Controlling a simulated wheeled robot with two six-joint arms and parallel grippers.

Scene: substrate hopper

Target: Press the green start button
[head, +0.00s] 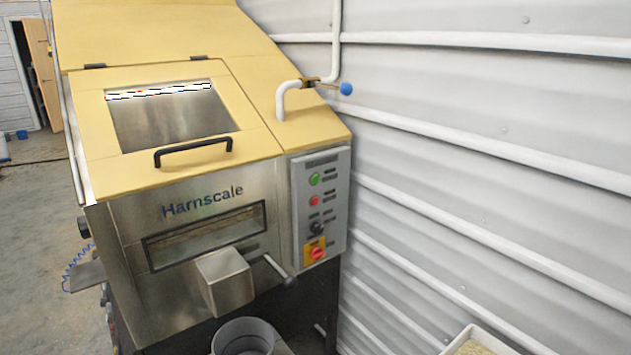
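The green start button (315,180) is the top round button on a grey control panel (298,225). The panel is on the right part of the front of a hopper machine (110,185) marked "Harnscale". A red button (314,202) sits below the green one. A dark knob (316,228) and a red switch on a yellow plate (317,253) are lower on the panel. Nothing covers the green button. Neither of my grippers shows in the head view.
A lever with a dark knob (290,282) and a metal chute (226,281) stick out below the panel's left. A grey bucket (243,333) stands under the chute. A tray (452,346) is at the bottom right. A corrugated wall (480,190) closes the right side.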

